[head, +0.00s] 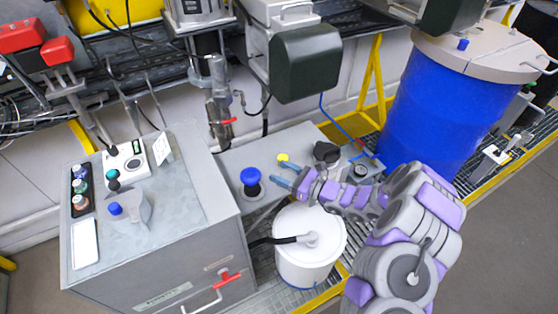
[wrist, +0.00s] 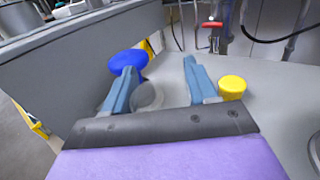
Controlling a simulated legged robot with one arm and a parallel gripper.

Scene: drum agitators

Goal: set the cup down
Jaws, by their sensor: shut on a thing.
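My gripper (head: 277,175) reaches left over the grey bench top, close to a blue mushroom-shaped knob (head: 251,176) and a small yellow cap (head: 283,157). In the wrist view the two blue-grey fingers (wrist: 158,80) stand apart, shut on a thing. A pale grey round shape (wrist: 149,97) shows between them, against the left finger; I take it for the cup, but its outline is faint. In the head view I cannot make the cup out. The blue knob also shows in the wrist view (wrist: 128,62), behind the left finger, and the yellow cap (wrist: 232,87) is right of the right finger.
A grey control cabinet (head: 150,240) stands at left. A white bucket (head: 310,250) with a black hose is below my gripper. A black knob (head: 326,152) is just beyond it. A blue drum (head: 430,105) stands at back right, and a dark agitator housing (head: 305,62) hangs above.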

